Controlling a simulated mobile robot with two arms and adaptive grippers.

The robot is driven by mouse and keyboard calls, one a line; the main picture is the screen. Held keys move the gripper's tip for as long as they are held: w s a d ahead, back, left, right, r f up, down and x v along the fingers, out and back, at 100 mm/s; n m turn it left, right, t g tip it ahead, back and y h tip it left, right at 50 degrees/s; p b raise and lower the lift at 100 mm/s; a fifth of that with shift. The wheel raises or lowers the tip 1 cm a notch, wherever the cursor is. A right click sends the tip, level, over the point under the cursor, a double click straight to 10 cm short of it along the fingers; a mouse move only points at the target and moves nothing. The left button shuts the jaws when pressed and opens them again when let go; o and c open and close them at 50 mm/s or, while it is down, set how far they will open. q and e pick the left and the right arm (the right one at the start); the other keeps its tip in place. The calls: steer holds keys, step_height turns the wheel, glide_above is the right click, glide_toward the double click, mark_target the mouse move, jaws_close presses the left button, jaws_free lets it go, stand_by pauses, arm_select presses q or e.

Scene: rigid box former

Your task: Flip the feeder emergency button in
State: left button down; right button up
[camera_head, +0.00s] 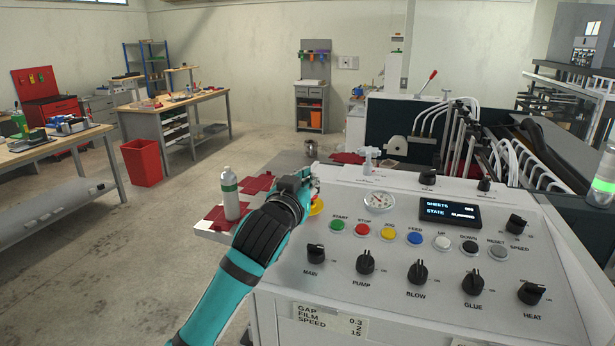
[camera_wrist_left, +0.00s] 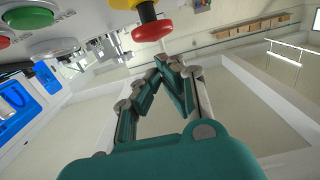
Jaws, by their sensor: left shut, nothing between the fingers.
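The feeder emergency button shows in the left wrist view as a red mushroom cap (camera_wrist_left: 152,30) on a black stem with a yellow base (camera_wrist_left: 128,4). In the head view only its yellow base (camera_head: 317,206) shows at the panel's left end; my gripper hides the cap. My left gripper (camera_head: 306,180) is at the panel's left edge, beside the button. In the left wrist view its teal fingers (camera_wrist_left: 168,62) are closed together and empty, a little below the red cap in the picture, apparently apart from it. My right gripper is not in view.
The white control panel (camera_head: 400,290) carries coloured push buttons, black knobs, a round gauge (camera_head: 379,201) and a display (camera_head: 450,211) reading a running state. A white bottle (camera_head: 230,195) stands on the ledge left of my gripper. Red pieces lie around it.

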arm_select(q)
steer(key=shift+f, duration=0.4)
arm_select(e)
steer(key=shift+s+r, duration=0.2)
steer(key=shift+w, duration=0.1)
